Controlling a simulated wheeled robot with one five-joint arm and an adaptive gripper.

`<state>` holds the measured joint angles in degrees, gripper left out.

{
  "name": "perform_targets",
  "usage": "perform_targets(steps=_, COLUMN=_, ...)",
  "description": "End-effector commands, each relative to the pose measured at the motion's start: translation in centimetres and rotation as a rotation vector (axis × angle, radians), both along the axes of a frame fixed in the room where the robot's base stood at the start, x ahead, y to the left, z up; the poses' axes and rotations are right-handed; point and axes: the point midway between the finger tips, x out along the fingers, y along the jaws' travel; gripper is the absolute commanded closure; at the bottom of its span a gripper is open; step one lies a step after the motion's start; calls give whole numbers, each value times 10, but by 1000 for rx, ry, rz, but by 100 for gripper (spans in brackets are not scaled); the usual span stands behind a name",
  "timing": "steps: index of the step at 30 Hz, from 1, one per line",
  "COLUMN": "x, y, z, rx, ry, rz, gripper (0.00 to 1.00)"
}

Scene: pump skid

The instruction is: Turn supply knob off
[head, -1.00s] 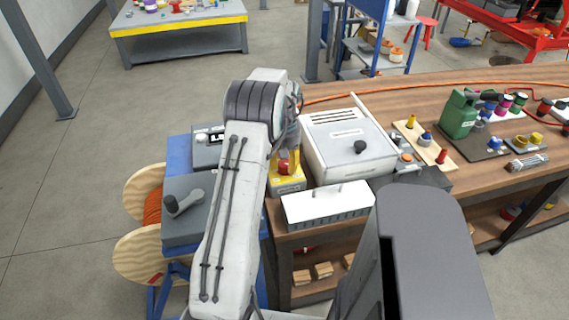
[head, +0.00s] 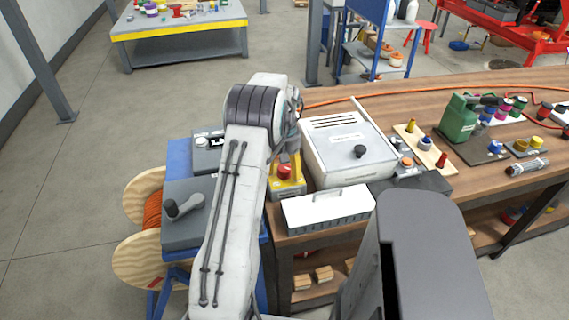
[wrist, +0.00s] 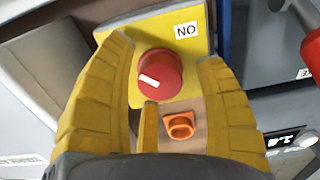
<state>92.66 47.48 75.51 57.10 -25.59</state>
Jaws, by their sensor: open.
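The red round knob (wrist: 160,76) with a white pointer mark sits on a yellow panel (wrist: 197,53) in the wrist view. The panel has a label reading "ON" upside down, above and right of the knob. My gripper (wrist: 165,62) is open, with one yellow finger on each side of the knob in the picture. I cannot tell whether either finger touches it. In the head view, the red knob (head: 285,172) shows on its yellow box (head: 288,188) at the bench's left end, just beyond my arm. My arm hides most of the gripper there.
A small orange part (wrist: 181,126) lies near the right finger. A large grey-white box with a black knob (head: 360,152) stands right of the yellow box. A white slotted case (head: 328,208) is in front. A grey box with a lever (head: 185,208) is left of my arm.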

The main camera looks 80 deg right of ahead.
Motion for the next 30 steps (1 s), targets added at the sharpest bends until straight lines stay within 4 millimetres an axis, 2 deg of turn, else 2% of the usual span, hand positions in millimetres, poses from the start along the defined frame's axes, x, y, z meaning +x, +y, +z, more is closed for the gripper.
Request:
perform_targets(steps=5, x=0, y=-1, z=14, rx=-3, ry=0, rz=0, gripper=35)
perform_targets(steps=21, x=0, y=-1, z=98, rx=-2, ry=0, rz=0, gripper=35)
perform_targets(steps=30, x=0, y=0, z=118, rx=0, ry=0, rz=0, gripper=35)
